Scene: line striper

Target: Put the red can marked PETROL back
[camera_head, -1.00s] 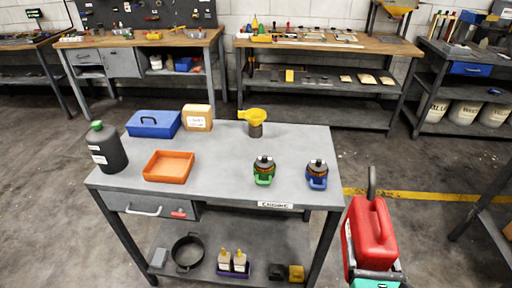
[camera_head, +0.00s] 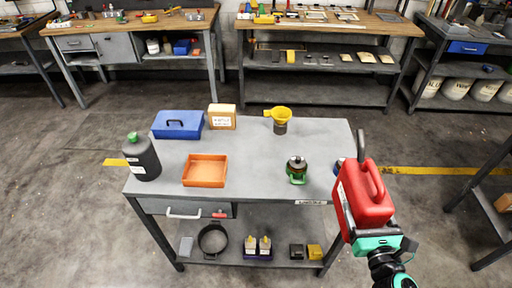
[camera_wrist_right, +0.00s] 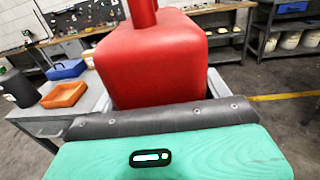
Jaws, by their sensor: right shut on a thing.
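The red can (camera_head: 365,195) is held upright in front of the right end of the grey table, with its dark spout pointing up. No PETROL marking is readable from here; a pale label edge shows on its left side. My right gripper (camera_head: 378,241) is shut on the can, low on its near side. In the right wrist view the can (camera_wrist_right: 155,60) fills the middle, above the teal gripper body (camera_wrist_right: 170,155). My left gripper is not in view.
The grey table (camera_head: 255,160) carries a dark bottle (camera_head: 143,158), blue box (camera_head: 178,124), orange tray (camera_head: 205,171), labelled carton (camera_head: 222,117), yellow funnel (camera_head: 279,117) and green-based item (camera_head: 297,169). Workbenches line the back wall. Floor right of the table is open, with a yellow line (camera_head: 430,171).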

